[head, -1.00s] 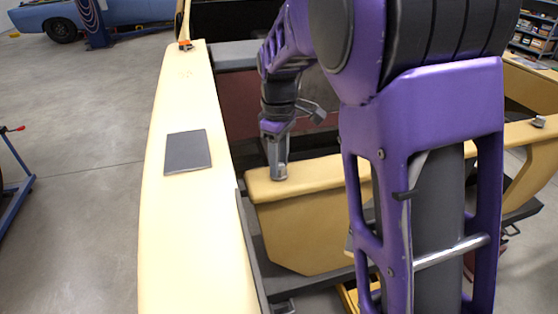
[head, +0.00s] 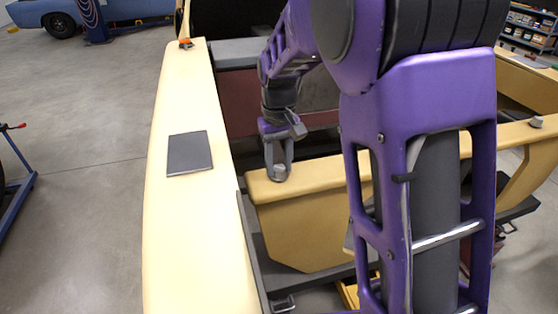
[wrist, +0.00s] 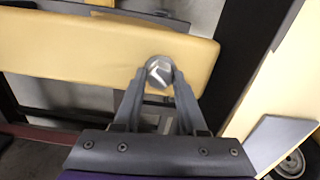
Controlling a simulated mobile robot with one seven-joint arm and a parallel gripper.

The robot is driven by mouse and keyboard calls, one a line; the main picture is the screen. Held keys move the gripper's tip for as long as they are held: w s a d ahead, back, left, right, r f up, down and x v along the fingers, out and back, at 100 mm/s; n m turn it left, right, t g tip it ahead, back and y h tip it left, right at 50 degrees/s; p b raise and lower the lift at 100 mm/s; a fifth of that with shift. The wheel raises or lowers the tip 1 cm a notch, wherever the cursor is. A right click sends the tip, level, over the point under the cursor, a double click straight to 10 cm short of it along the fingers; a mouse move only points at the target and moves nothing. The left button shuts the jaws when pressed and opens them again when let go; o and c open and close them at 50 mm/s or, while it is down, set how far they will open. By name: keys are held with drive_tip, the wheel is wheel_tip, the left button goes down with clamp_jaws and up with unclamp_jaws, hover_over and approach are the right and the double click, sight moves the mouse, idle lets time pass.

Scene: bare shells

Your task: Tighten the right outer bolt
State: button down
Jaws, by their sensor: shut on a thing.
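My gripper (wrist: 159,88) points down at the crossbar (head: 310,235), a padded yellow panel. Its two fingers are shut on a grey metal bolt (wrist: 158,71) on the crossbar's top, at the end near the long cream panel. The bolt shows in the head view (head: 280,172) between the fingers. Another grey bolt (head: 537,122) stands on the crossbar's far right part, apart from my gripper. The middle of the crossbar is hidden behind my arm.
The long cream panel (head: 185,240) runs along the left with a dark flat pad (head: 189,153) on it. An orange item (head: 186,44) sits at its far end. Dark frame rails lie below the crossbar. Open floor (head: 80,130) is to the left.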

drive_tip(key=m, duration=0.4)
drive_tip(key=shift+w+r+m, duration=0.1)
drive_tip(key=shift+r+m, duration=0.1)
drive_tip(key=shift+m, duration=0.1)
drive_tip(key=m, duration=0.4)
drive_tip(key=shift+m, duration=0.3)
drive_tip(key=m, duration=0.4)
drive_tip(key=shift+m, duration=0.3)
drive_tip(key=m, duration=0.9)
drive_tip(key=shift+m, duration=2.7)
